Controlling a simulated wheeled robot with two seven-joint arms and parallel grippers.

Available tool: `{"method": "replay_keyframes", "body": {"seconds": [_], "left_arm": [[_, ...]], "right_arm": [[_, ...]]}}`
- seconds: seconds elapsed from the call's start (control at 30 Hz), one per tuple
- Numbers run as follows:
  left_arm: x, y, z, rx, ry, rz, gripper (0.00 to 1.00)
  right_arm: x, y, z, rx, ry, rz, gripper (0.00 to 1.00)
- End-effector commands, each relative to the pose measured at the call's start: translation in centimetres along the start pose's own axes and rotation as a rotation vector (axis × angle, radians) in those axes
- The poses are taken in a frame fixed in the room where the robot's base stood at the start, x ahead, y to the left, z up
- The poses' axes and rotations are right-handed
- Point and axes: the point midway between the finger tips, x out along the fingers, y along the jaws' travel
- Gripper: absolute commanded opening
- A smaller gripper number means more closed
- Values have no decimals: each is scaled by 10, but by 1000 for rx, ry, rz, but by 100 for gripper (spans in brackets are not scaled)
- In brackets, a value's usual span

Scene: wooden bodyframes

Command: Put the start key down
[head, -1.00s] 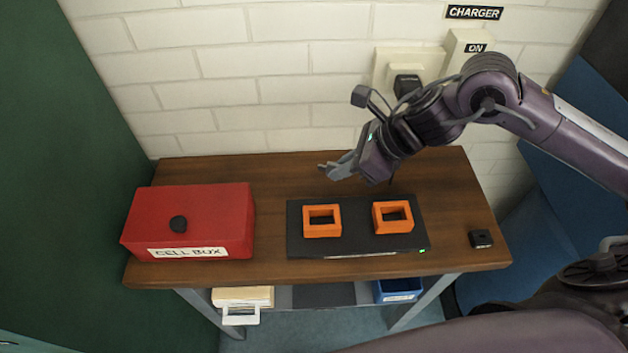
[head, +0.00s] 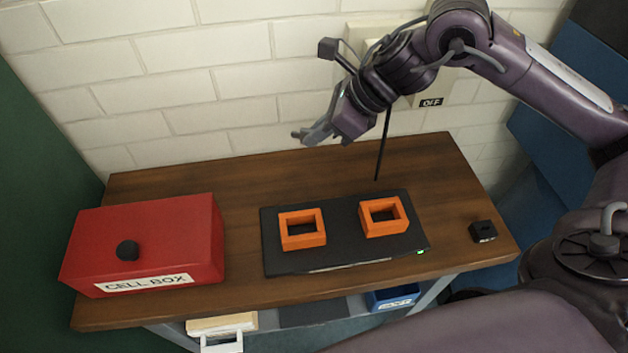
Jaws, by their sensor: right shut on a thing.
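My right gripper (head: 322,134) is above the back edge of the wooden table, in front of the brick wall. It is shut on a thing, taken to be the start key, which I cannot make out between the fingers. A thin black rod or cord (head: 382,150) shows below the right wrist, ending over the table behind the black pad; I cannot tell what it is attached to. The wooden table (head: 240,180) has bare wood below and in front of the gripper. My left gripper is not in view.
A red cell box (head: 150,235) stands at the left. Two orange frames (head: 302,230) (head: 384,217) sit on a black pad (head: 345,250) in the middle. A small black block (head: 483,232) is at the right. An OFF label (head: 431,102) shows on the wall unit.

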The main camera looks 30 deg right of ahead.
Motion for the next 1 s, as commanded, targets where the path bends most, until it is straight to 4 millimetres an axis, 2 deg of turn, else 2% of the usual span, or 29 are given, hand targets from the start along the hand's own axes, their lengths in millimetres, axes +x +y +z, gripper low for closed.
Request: {"method": "replay_keyframes", "body": {"seconds": [0.1,0.3,0.47,0.7,1.0], "left_arm": [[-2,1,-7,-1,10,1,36],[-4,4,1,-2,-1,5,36],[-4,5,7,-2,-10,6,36],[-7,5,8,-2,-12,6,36],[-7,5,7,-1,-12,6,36]], "right_arm": [[26,1,-22,6,5,4,0],[54,0,-43,2,0,1,0],[64,0,-51,1,0,1,0],[91,0,-72,2,0,1,0],[95,0,-74,-1,-3,-1,0]]}}
